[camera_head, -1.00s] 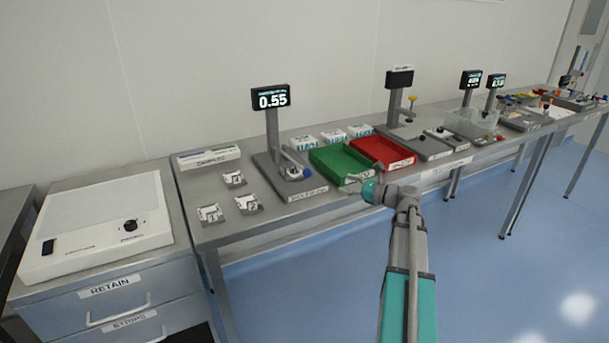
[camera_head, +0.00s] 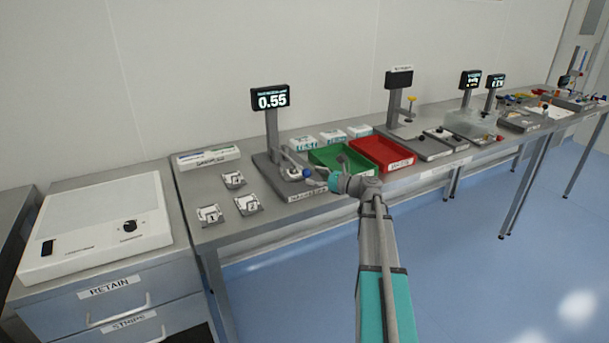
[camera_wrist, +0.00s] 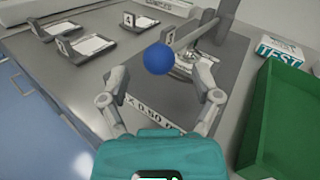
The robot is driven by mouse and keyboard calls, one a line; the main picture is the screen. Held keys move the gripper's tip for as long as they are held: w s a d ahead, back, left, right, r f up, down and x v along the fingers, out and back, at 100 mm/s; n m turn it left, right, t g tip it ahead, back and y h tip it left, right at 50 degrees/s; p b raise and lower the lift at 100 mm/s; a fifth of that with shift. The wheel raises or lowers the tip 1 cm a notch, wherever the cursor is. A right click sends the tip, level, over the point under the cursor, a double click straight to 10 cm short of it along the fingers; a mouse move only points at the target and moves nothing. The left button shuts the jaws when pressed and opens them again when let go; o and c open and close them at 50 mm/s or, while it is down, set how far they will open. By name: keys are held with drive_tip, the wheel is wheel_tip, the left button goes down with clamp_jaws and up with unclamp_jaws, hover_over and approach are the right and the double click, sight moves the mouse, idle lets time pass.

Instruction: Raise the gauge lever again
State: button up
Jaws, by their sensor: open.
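The gauge (camera_head: 271,138) stands on the bench with a grey base and a post; its display reads 0.55. Its lever ends in a blue ball knob, seen in the wrist view (camera_wrist: 158,59), with the grey lever arm (camera_wrist: 187,33) running back up and right from it. A sample with a metallic surface (camera_wrist: 190,66) lies on the gauge base beside the knob. My gripper (camera_wrist: 169,75) is open, its two fingers on either side of the knob in the wrist view. I cannot tell whether they touch it. In the head view my gripper (camera_head: 314,175) is at the gauge's right front.
A green tray (camera_head: 345,172) and a red tray (camera_head: 414,161) stand right of the gauge, with white TEST boxes (camera_head: 303,143) behind. Numbered sample cards (camera_head: 209,214) lie to the left. A white lightbox (camera_head: 60,262) sits farther left.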

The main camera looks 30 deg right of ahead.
drive_tip(key=shift+x, duration=1.35)
